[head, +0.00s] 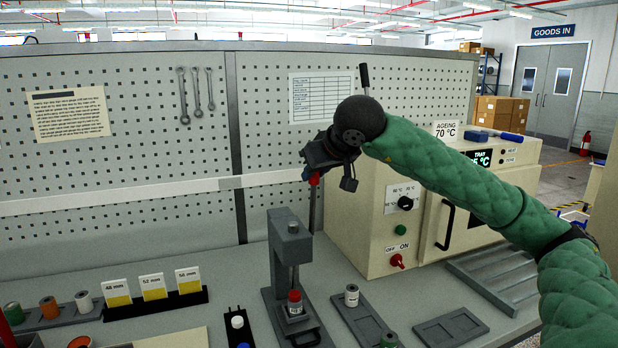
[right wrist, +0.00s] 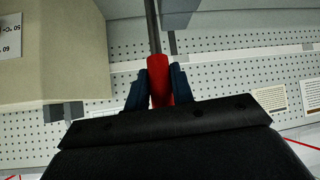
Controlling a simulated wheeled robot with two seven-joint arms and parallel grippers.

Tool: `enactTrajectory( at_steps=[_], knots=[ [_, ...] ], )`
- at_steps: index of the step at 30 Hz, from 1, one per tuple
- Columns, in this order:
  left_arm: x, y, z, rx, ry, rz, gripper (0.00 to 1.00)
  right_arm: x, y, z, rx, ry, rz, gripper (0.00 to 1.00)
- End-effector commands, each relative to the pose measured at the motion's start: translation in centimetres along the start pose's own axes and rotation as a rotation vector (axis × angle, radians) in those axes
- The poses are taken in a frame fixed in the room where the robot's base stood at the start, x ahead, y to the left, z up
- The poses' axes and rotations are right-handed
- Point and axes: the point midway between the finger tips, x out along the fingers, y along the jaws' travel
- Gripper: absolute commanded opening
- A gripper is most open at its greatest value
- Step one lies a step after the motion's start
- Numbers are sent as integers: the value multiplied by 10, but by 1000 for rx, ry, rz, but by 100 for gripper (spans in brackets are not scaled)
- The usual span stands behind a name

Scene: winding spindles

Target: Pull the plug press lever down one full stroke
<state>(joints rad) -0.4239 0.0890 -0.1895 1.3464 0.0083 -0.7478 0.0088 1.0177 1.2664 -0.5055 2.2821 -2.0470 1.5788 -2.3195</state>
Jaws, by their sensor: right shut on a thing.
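The plug press (head: 290,240) stands on the bench in the head view, a dark grey frame with an upright column and a base plate. A small red-topped piece (head: 295,297) sits upright on its base under the column. My right gripper (head: 313,172) is above and slightly right of the press head. In the right wrist view its two dark fingers (right wrist: 160,88) are shut on the red lever grip (right wrist: 158,78), with the dark lever rod (right wrist: 152,25) running on beyond it. In the head view only a bit of red shows below the gripper. My left gripper is not in view.
A cream oven (head: 372,235) with knobs stands right of the press. Grey trays (head: 362,318) lie in front of it. A card holder (head: 155,304) and several spools are at left. A pegboard wall (head: 120,165) closes off the back.

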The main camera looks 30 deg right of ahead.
Motion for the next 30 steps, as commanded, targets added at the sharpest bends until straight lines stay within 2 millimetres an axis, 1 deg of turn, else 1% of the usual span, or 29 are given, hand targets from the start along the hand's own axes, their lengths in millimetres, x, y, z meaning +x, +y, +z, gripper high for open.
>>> enactTrajectory(
  at_steps=[1,15,26,30],
  knots=[
    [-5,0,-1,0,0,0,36,-4,0,-6,0,2,-4,0],
    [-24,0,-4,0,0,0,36,2,2,-14,6,-57,-14,0],
    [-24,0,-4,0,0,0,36,5,2,-14,8,-67,-15,0],
    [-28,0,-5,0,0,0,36,5,2,-16,9,-75,-16,0]
  ],
)
